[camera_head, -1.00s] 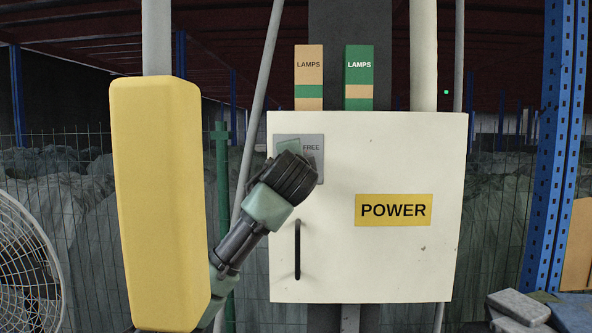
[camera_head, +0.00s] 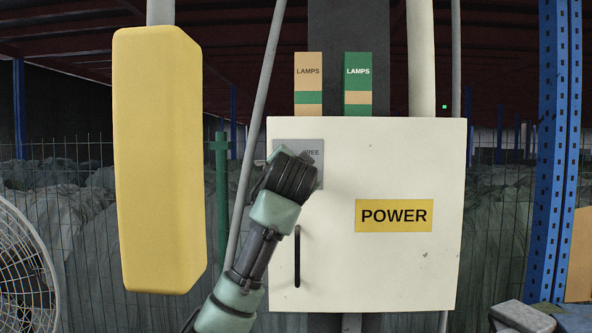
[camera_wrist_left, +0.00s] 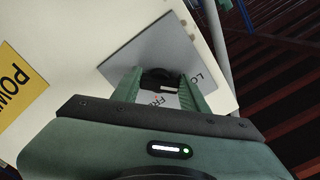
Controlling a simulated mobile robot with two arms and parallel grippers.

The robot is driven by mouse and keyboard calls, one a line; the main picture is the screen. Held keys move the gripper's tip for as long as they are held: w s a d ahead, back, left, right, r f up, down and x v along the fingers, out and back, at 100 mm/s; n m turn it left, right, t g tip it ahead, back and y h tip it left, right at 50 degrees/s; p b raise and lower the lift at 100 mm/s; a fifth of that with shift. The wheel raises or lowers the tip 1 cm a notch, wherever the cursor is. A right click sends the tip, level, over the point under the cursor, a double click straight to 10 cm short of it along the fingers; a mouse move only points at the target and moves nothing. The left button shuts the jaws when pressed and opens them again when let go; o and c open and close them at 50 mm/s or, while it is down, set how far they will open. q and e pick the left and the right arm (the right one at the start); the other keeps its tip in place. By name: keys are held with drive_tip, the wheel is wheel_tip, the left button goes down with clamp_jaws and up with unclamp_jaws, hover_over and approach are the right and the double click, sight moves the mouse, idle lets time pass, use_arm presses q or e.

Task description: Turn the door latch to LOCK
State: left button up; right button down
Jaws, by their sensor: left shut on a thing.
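The white cabinet door (camera_head: 410,170) carries a grey latch plate (camera_head: 313,180) at its upper left; the plate also shows in the left wrist view (camera_wrist_left: 150,45). My left gripper (camera_head: 283,153) is at this plate and hides the latch in the head view. In the left wrist view the black latch knob (camera_wrist_left: 158,80) sits between the two green fingers of my left gripper (camera_wrist_left: 160,87), which is shut on it. Parts of the words FREE and LO… show on the plate beside the knob. I cannot tell where the knob points. My right gripper is not in view.
A black vertical door handle (camera_head: 297,256) is just below my left gripper. A yellow POWER label (camera_head: 394,215) is on the door. A large yellow padded block (camera_head: 160,160) hangs on a pole at the left. A white fan (camera_head: 25,270) stands lower left.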

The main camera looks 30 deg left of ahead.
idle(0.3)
use_arm(q)
drive_tip(key=o, duration=1.4)
drive_tip(key=b+v, duration=0.3)
drive_tip(key=v, duration=0.4)
drive_tip(key=shift+s+d+b, duration=0.15)
drive_tip(key=shift+s+b, duration=0.15)
